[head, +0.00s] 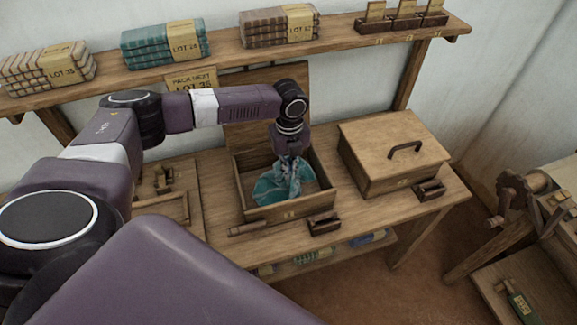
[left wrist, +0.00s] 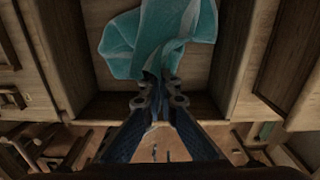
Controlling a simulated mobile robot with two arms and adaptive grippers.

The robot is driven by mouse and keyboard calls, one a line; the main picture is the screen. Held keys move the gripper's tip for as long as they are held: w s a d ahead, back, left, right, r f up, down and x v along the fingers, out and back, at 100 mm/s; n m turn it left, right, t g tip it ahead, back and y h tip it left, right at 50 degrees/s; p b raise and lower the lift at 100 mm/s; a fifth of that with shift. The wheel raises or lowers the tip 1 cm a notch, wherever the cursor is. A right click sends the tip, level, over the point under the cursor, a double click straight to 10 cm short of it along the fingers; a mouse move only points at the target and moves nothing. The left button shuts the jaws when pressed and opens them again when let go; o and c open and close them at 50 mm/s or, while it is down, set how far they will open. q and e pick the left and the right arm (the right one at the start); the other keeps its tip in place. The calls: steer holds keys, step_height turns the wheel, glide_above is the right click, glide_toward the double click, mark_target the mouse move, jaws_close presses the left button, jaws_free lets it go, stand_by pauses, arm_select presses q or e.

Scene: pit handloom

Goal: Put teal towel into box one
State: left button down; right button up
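The teal towel (head: 284,186) hangs bunched inside the open wooden box (head: 270,213) in the middle of the bench, its lower folds spread in the box. My left gripper (head: 291,160) points down over this box, at the top of the towel. In the left wrist view the fingertips (left wrist: 160,83) close in on a gathered end of the towel (left wrist: 165,38). The box's raised lid is partly hidden behind my left arm. A small plate sits on the box's front; I cannot read its number surely. My right gripper is not in view.
A closed box with a black handle (head: 392,157) stands on the right of the bench. Small dark wooden blocks (head: 324,222) lie along the front edge. A shelf (head: 225,55) above holds folded towel stacks, including a teal one (head: 165,43). Loom parts (head: 520,215) stand at right.

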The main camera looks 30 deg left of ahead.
arm_select(q)
steer(key=c, duration=2.2)
jaws_free()
steer(key=shift+o, duration=0.4)
steer(key=o, duration=0.5)
steer(key=shift+o, duration=0.8)
steer(key=o, duration=0.6)
steer(key=shift+o, duration=0.2)
steer(key=shift+r, duration=0.1)
step_height(320, 180, up, 5)
steer(key=p, duration=0.5)
steer(key=shift+r+p, duration=0.2)
steer(key=shift+p, duration=0.1)
